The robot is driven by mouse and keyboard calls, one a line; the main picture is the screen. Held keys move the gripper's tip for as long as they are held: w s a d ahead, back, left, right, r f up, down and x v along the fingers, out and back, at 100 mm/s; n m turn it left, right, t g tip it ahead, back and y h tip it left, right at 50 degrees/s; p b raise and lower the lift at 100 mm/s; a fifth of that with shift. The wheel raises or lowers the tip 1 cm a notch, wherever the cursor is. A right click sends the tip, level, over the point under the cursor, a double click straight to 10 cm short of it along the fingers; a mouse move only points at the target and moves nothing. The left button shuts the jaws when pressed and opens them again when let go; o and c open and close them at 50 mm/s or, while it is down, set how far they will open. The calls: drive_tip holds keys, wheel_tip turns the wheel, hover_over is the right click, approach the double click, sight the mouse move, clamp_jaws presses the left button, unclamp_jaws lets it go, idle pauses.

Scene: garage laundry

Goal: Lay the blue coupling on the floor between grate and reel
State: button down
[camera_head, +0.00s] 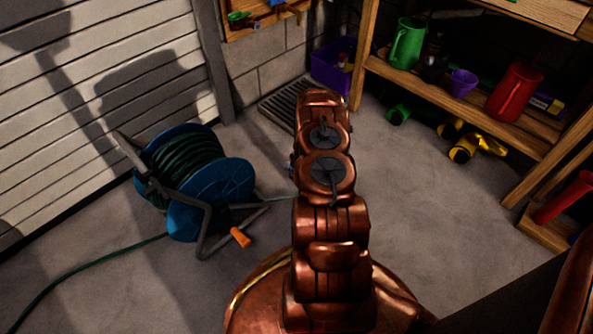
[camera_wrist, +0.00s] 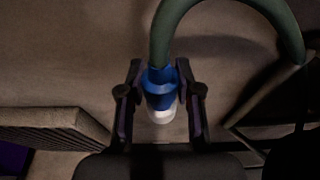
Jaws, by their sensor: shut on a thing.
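The blue coupling (camera_wrist: 159,92) has a white end and sits on a green hose (camera_wrist: 163,40) in the wrist view. My gripper (camera_wrist: 160,84) is shut on it, with one dark finger on each side. In the head view my arm hides the gripper and nearly all of the coupling. The grate (camera_head: 277,108) lies on the floor by the back wall, partly behind my arm; it also shows at the left of the wrist view (camera_wrist: 55,125). The reel (camera_head: 200,185), with blue discs and wound green hose, stands to the left. I cannot tell the coupling's height above the floor.
A wooden shelf (camera_head: 455,107) with cans stands at the right, with green (camera_head: 398,114) and yellow (camera_head: 463,149) fittings on the floor beneath. A purple bin (camera_head: 331,66) is at the back. Hose trails across the front left floor.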

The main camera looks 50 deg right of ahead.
drive_tip(key=shift+f, duration=0.45)
drive_tip(key=c, duration=0.7)
unclamp_jaws()
drive_tip(key=shift+r, duration=0.1)
drive_tip(key=shift+v, duration=5.9)
